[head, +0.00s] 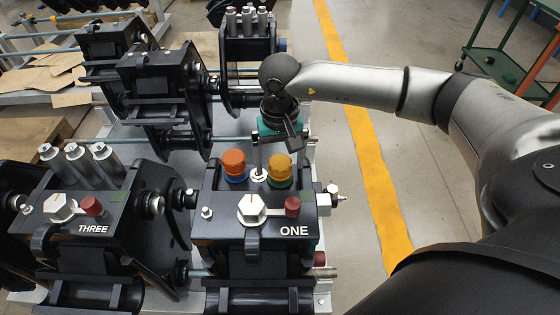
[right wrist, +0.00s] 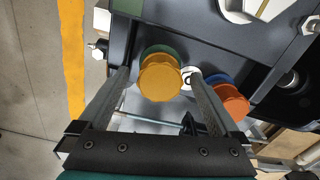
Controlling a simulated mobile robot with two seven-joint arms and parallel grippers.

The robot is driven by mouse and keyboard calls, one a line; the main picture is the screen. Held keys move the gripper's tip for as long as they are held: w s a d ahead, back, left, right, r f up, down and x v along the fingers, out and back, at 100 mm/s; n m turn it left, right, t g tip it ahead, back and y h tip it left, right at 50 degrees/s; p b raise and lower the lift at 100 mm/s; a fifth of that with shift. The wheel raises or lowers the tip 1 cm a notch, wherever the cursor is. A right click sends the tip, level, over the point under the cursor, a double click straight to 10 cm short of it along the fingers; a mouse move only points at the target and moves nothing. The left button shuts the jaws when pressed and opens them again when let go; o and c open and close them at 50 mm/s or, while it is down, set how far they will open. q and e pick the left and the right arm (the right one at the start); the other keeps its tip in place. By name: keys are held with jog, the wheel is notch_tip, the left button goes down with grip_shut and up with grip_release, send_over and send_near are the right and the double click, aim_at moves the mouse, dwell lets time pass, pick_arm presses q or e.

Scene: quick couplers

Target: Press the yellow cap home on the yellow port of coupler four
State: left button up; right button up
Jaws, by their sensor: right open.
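A yellow cap (head: 280,163) sits over a green ring or port (head: 279,182) on the block marked ONE (head: 293,231). In the right wrist view the yellow cap (right wrist: 160,78) lies between my finger lines, with green showing behind it. My right gripper (head: 273,158) comes down from behind, at the cap. Its fingers (right wrist: 160,73) are apart, one on each side of the cap; I cannot tell whether they touch it. No label FOUR is readable, and I cannot make out a yellow port. My left gripper is out of view.
An orange cap (head: 233,163) on a blue port stands left of the yellow one, with a small white fitting (head: 259,175) between. Block THREE (head: 93,229) is at left.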

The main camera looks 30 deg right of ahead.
jog(key=shift+c, duration=0.4)
grip_shut()
dwell(0.9)
